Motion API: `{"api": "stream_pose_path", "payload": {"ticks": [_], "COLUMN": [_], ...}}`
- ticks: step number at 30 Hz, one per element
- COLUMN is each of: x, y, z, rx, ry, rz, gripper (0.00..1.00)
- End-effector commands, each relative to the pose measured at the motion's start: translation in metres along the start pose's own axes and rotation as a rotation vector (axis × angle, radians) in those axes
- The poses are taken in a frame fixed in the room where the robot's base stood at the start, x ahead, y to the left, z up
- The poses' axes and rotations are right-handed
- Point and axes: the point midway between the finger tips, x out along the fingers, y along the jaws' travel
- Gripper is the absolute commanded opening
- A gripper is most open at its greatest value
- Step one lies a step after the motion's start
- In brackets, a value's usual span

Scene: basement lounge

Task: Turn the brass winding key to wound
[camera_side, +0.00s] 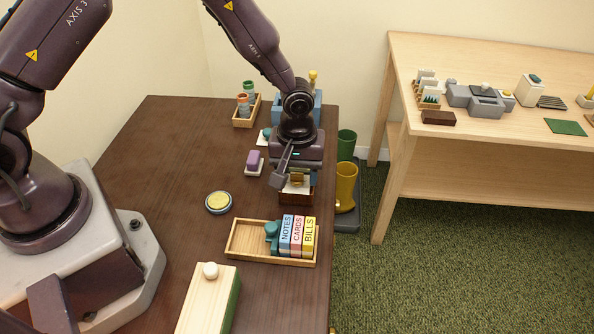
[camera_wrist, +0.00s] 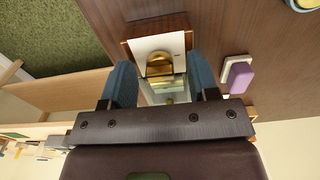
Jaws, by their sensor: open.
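The brass winding key (camera_wrist: 159,64) shows in the wrist view as a rounded brass piece on a white plate (camera_wrist: 143,46) set in a brown wooden box. A small dark mark is on the plate, too small to read. My gripper (camera_wrist: 162,82) is open, with one blue-grey finger on each side of the key and a gap visible on both sides. In the side view my gripper (camera_side: 297,178) points down over the brown box (camera_side: 297,197) near the table's right edge, and it hides most of the key there.
A wooden tray (camera_side: 240,250) with a teal object and the NOTES, CARDS and BILLS blocks stands in front of the box. A purple block (camera_side: 255,160) on a white base is left of it. A yellow-topped round dish (camera_side: 218,202) lies further left. Boots stand beyond the table's right edge.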

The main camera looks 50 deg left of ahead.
Motion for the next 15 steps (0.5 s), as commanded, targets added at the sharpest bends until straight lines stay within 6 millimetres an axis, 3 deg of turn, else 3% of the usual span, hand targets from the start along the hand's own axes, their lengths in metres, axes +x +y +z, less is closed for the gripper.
{"api": "stream_pose_path", "payload": {"ticks": [6, 12, 15], "x": [0.0, -0.0002, -0.0003], "y": [0.0002, 0.0002, 0.0002], "z": [-0.0002, -0.0002, -0.0001], "rx": [0.0, 0.0, 0.001], "ry": [0.001, 0.001, 0.001], "rz": [0.001, 0.0, 0.0], "gripper": [0.55, 0.09, 0.05]}}
